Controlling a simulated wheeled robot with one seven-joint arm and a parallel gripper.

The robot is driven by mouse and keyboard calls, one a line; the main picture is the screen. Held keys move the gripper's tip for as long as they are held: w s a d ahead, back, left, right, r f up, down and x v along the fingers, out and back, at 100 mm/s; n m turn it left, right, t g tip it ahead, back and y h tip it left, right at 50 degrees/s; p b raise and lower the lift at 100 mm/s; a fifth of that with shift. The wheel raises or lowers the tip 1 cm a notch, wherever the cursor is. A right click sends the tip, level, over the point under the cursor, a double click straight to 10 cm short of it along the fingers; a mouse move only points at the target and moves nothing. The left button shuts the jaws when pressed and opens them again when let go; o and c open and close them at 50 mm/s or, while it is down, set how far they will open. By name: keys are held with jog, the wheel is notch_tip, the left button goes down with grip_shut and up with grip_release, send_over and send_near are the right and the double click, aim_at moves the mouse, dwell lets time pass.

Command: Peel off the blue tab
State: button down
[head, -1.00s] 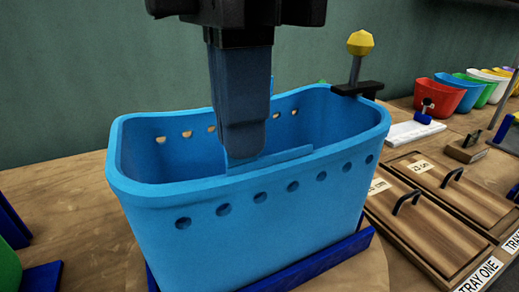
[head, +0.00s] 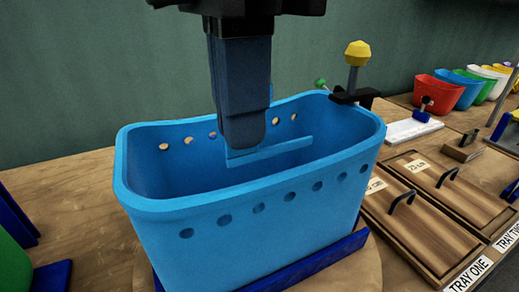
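A blue tub (head: 250,230) with a row of round holes below its rim stands upright in the foreground of the head view. A thin blue strip (head: 285,147), seemingly the blue tab, is inside the tub's mouth, apart from the front wall. My gripper (head: 243,138) points down into the mouth, its near finger in front of the strip's left part. The far finger is hidden, but the strip moves with my gripper, so it looks shut on it. A sliver of blue shows behind the finger; I cannot tell whether it belongs to the strip.
A yellow-knobbed lever (head: 357,55) rises from a black clamp at the tub's back right corner. A dark blue base (head: 310,265) holds the tub's foot. Wooden trays with black handles (head: 430,195) lie to the right, with coloured bins (head: 440,92) behind. A green wall stands close behind.

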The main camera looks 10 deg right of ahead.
jog(key=shift+r+p, duration=1.85)
jog(key=shift+r, duration=0.15)
